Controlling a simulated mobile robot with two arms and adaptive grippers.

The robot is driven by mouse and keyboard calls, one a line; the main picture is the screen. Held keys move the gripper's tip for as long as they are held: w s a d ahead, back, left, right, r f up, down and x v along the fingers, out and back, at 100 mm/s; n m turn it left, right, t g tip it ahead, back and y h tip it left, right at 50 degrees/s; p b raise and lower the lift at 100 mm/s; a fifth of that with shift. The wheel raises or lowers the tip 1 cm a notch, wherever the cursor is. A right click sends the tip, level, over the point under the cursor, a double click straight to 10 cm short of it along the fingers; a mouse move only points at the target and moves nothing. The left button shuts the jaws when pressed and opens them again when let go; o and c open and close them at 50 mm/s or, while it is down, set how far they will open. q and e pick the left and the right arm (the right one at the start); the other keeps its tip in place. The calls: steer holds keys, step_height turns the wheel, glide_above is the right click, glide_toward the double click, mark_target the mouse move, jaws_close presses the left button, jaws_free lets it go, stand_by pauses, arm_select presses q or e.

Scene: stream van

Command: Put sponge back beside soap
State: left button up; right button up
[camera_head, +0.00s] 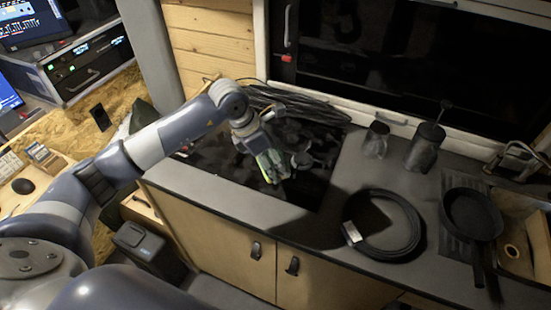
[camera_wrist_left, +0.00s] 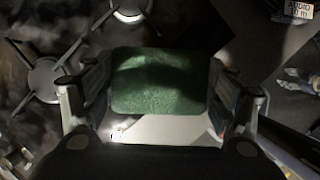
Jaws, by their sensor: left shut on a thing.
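The sponge (camera_head: 269,169), green with a paler side, is held by my left gripper (camera_head: 272,158) above the dark stove top. In the left wrist view the green face of the sponge (camera_wrist_left: 160,82) sits between the two fingers, which press on its sides. A dark pump bottle (camera_head: 424,149), which looks like the soap, stands upright at the back of the counter, to the right of the gripper and well apart from it. My right gripper is not in view.
A dark glass (camera_head: 376,139) stands left of the bottle. A coiled black cable (camera_head: 412,222) lies on the counter in front. A black pan (camera_head: 471,213) rests at right by the sink (camera_head: 538,240). Stove grates (camera_wrist_left: 45,80) lie below the gripper.

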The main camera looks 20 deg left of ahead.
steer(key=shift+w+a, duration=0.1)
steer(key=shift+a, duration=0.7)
